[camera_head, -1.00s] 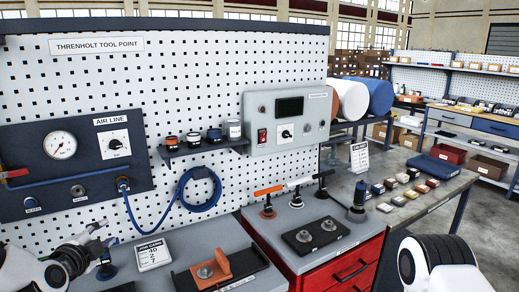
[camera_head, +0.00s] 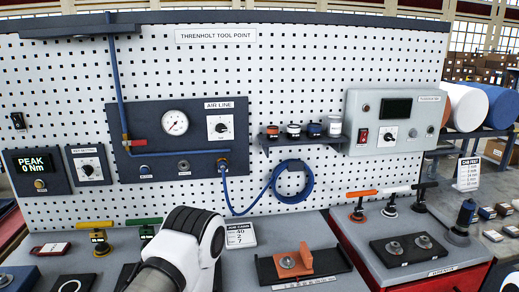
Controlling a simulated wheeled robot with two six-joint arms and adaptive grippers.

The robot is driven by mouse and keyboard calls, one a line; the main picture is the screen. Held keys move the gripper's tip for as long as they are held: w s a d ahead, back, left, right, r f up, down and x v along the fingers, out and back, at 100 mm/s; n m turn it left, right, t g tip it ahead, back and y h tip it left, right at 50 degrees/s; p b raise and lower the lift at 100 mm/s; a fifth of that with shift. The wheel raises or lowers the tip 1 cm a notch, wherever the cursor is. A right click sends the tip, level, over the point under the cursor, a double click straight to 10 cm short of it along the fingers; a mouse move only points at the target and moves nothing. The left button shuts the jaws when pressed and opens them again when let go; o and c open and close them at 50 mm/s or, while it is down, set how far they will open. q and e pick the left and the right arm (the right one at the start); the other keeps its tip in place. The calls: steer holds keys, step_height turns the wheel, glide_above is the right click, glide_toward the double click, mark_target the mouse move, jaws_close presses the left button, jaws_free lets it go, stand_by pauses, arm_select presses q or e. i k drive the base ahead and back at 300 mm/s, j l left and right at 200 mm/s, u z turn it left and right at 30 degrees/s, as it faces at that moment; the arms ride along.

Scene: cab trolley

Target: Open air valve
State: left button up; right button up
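The air valve (camera_head: 136,143) has a small red handle pointing right, at the foot of a vertical blue pipe (camera_head: 117,80) in the camera_head view. It sits at the left of the dark AIR LINE panel (camera_head: 186,111). A round white gauge (camera_head: 175,123) is right of the valve; its needle is too small to read surely. A white plate with a black knob (camera_head: 220,127) is under the AIR LINE label. A white and black link of my arm, apparently the left, stands at the bottom, below the panel. Neither gripper can be seen.
A blue hose (camera_head: 292,183) hangs coiled right of the panel. A PEAK display (camera_head: 37,164) is at the left. The bench (camera_head: 240,262) below holds tools, a card (camera_head: 241,234) and an orange block (camera_head: 290,262). The space before the valve looks clear.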

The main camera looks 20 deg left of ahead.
mark_target(144, 142)
steer(key=u, duration=1.4)
